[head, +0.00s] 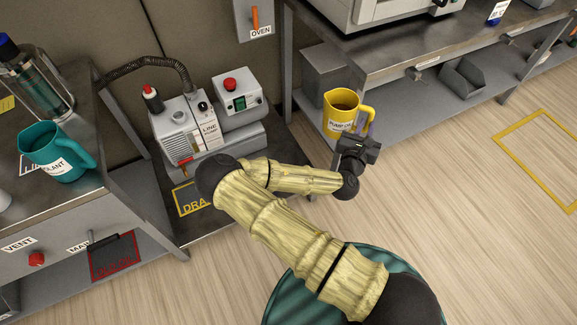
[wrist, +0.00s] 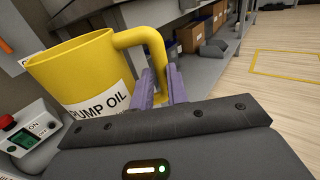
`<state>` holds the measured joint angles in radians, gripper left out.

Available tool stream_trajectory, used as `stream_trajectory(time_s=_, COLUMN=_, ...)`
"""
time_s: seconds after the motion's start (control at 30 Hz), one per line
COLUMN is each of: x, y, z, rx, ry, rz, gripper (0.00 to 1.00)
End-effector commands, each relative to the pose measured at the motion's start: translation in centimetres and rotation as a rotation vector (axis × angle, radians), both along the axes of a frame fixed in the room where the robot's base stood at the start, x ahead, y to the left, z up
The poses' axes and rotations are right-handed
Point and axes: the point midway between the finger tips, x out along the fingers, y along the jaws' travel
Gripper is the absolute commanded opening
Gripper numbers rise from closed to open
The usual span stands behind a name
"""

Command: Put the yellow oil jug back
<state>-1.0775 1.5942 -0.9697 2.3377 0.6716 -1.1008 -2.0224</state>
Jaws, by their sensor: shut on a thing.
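The yellow oil jug (head: 341,114) is at the left end of the lower shelf under the bench in the head view. It looks upright, and its label partly shows. In the wrist view the jug (wrist: 85,75) fills the left side, with "PUMP OIL" on its white label. My gripper (head: 358,139) is at the jug's right side. Its purple fingers (wrist: 162,88) are shut on the jug's handle. Whether the jug's base touches the shelf cannot be told, as my gripper and the view hide it.
The pump (head: 188,130) and switch box (head: 238,100) are to the left. A teal jug (head: 58,152) stands on the left bench. Floor at right is clear.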

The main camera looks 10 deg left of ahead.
Motion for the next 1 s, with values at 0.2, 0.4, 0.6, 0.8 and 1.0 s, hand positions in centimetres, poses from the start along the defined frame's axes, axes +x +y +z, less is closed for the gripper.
stream_trajectory(time_s=0.2, x=0.1, y=0.0, z=-0.3, rx=0.001, ry=-0.003, rz=0.001, gripper=0.00)
stream_trajectory(time_s=0.4, x=1.1, y=1.1, z=-3.8, rx=0.004, ry=-0.002, rz=0.035, gripper=0.00)
stream_trajectory(time_s=0.6, x=3.1, y=3.3, z=-9.5, rx=0.005, ry=-0.003, rz=0.101, gripper=0.00)
stream_trajectory(time_s=0.8, x=5.0, y=5.6, z=-14.6, rx=0.006, ry=-0.004, rz=0.173, gripper=0.00)
stream_trajectory(time_s=1.0, x=7.0, y=8.0, z=-19.3, rx=0.006, ry=-0.005, rz=0.245, gripper=0.00)
